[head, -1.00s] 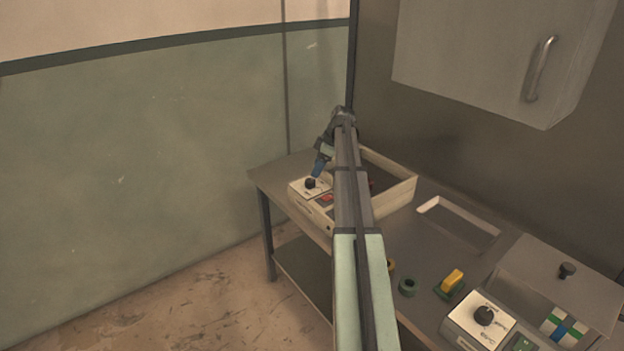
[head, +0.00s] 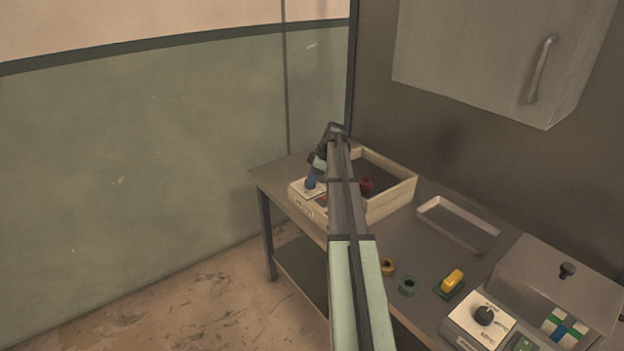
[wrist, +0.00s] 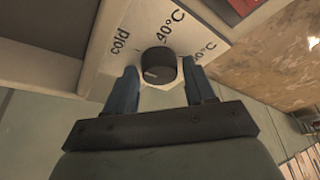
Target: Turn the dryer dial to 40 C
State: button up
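The dryer, an open cream box (head: 392,207), stands at the table's far left end. Its white dial panel (wrist: 105,48) shows the labels "cold", "40°C" and another partly blurred temperature. The black dial knob (wrist: 157,60) has a short pale mark on its lower left part; I cannot tell for sure which label it indicates. My gripper (wrist: 160,72) has its two blue fingers on either side of the knob, with a small gap visible, so it looks open. In the head view my gripper (head: 311,181) is down at the panel and hides the knob.
A red part (head: 367,184) is in the dryer. A wall cabinet (head: 500,60) hangs above.

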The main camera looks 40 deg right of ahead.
jog(key=c, duration=0.7)
jog(key=shift+c, duration=0.3)
jog(key=shift+m, duration=0.3)
jog(key=m, duration=0.1)
jog(key=m+h, duration=0.1)
jog(key=shift+s+a+m+t, duration=0.1)
jog(key=shift+a+m+t, duration=0.1)
jog(key=shift+m+t, duration=0.15)
jog(key=m+h, duration=0.1)
jog(key=m, duration=0.2)
jog(key=shift+a+m+t, duration=0.1)
jog(key=shift+m+t, duration=0.15)
jog(key=shift+t, duration=0.1)
jog(key=m+h, duration=0.1)
jog(key=m, duration=0.2)
jog(key=shift+a+m+h, duration=0.1)
jog(key=shift+m+h, duration=0.2)
jog(key=shift+h, duration=0.1)
jog(key=shift+m+h, duration=0.6)
jog(key=shift+m, duration=1)
